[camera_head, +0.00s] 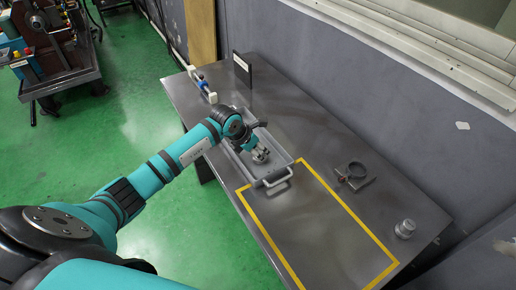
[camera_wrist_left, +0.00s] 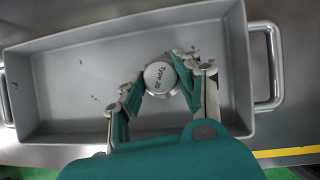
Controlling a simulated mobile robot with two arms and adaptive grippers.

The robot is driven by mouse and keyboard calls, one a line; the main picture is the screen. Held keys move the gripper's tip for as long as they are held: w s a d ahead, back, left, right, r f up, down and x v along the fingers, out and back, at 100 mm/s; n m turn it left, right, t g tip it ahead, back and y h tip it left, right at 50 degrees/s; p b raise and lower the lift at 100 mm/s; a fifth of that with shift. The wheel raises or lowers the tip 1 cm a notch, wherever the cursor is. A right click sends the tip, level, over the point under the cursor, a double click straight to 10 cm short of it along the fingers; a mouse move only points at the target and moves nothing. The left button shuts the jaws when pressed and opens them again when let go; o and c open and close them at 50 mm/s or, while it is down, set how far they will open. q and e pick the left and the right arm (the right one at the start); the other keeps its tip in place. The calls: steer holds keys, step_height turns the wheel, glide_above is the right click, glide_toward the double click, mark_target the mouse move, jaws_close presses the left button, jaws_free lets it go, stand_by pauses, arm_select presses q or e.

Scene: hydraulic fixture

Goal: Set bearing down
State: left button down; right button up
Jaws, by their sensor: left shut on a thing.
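The bearing (camera_wrist_left: 160,76) is a round, pale grey part with "Type 20" printed on its flat top. My left gripper (camera_head: 260,153) is shut on it, with one finger on each side in the left wrist view. Gripper and bearing are over the inside of a grey rectangular tray (camera_head: 277,180) with metal handles. The tray fills much of the left wrist view (camera_wrist_left: 75,40). I cannot tell whether the bearing touches the tray floor. The lower part of the bearing is hidden. My right gripper is not in view.
The metal table has a yellow-taped rectangle (camera_head: 345,225), empty inside, in front of the tray. A ring-shaped fixture (camera_head: 355,172) and a small metal cylinder (camera_head: 404,228) stand to its right. A dark upright plate (camera_head: 242,68) and a white-and-blue item (camera_head: 202,84) are behind the tray.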

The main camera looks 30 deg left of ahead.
arm_select(q)
steer(key=shift+f, duration=0.1)
steer(key=c, duration=0.9)
jaws_free()
steer(key=shift+r, duration=0.25)
steer(key=b+v, duration=0.2)
steer(key=v, duration=1)
